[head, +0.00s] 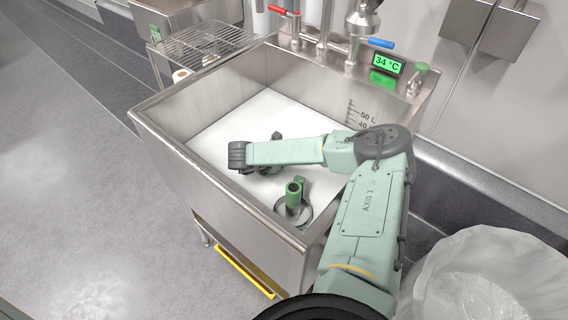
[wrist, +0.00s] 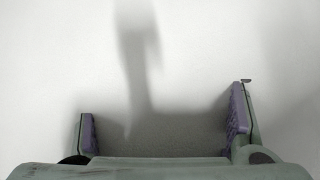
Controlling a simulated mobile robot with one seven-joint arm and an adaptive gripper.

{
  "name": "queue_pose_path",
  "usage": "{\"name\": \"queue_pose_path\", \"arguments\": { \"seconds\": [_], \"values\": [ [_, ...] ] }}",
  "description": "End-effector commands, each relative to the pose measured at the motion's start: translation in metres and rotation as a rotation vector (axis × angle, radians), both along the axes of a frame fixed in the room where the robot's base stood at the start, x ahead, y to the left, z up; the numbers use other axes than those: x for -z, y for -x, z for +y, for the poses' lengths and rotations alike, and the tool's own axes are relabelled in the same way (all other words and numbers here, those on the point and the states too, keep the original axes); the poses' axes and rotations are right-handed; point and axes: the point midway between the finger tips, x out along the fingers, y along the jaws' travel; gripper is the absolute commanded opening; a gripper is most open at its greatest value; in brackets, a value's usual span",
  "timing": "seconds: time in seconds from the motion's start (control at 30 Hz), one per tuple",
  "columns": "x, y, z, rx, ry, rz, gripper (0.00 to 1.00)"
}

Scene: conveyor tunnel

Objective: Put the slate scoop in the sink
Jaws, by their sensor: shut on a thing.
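My gripper (wrist: 164,122) shows in the wrist view, with a purple pad on each finger. Its fingers are shut on a dark grey, speckled thing that spans the gap between them, which I take to be the slate scoop (wrist: 165,132). Only part of the scoop shows, and its full shape is hidden. In the head view my arm reaches over the steel sink (head: 215,196), and the gripper and scoop are mostly hidden behind the arm. Below them is the pale sink floor (head: 232,122), with a blurred shadow on it in the wrist view.
A green drain standpipe (head: 293,192) rises from the sink's near right corner. Red (head: 284,11) and blue (head: 380,43) tap levers, and a display reading 34 °C (head: 388,63), line the back rim. A wire rack (head: 203,42) stands at the left and a lined bin (head: 475,285) at the right.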

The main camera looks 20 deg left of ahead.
Motion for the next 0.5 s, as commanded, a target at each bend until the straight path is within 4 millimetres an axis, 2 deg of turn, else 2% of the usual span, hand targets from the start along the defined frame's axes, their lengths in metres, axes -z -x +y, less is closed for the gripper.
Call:
{"name": "queue_pose_path", "arguments": {
  "seconds": [0.17,0.5],
  "values": [
    [0.021,0.0,0.0,0.0,0.001,0.0,0.26],
    [0.027,0.0,0.0,0.001,0.001,0.0,0.26]
  ]
}}
